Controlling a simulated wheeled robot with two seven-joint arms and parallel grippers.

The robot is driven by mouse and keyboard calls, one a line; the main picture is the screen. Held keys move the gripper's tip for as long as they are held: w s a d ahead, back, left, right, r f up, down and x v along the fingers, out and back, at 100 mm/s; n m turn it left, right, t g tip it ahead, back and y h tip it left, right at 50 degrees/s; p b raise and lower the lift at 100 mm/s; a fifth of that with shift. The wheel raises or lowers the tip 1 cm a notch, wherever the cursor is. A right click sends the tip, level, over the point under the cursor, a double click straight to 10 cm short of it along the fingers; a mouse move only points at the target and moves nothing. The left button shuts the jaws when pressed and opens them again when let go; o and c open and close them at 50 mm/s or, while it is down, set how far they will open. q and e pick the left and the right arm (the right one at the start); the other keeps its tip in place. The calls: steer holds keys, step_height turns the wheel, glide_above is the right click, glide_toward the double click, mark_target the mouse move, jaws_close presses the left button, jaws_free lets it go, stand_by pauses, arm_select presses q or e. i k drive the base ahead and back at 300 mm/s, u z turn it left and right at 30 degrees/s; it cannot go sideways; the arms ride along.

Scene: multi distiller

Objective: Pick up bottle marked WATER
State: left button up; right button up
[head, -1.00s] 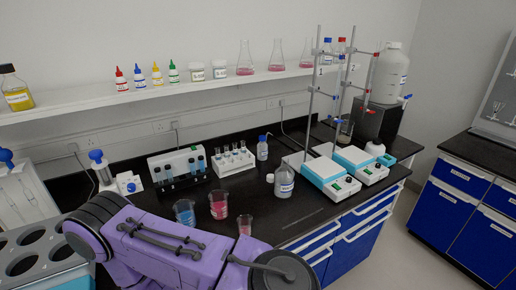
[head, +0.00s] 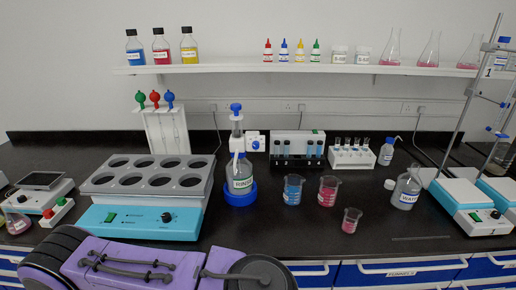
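Neither of my grippers is in view. Only a purple section of my arm shows along the bottom left, well away from the bottle.
Coloured beakers (head: 327,190) stand left of the bottle, with a small one (head: 351,220) nearer the front. A wash bottle (head: 386,152) stands behind. A hotplate stirrer (head: 465,200) is close on the right.

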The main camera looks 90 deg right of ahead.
mark_target(408, 186)
steer(key=i, duration=0.75)
steer(key=z, duration=4.4)
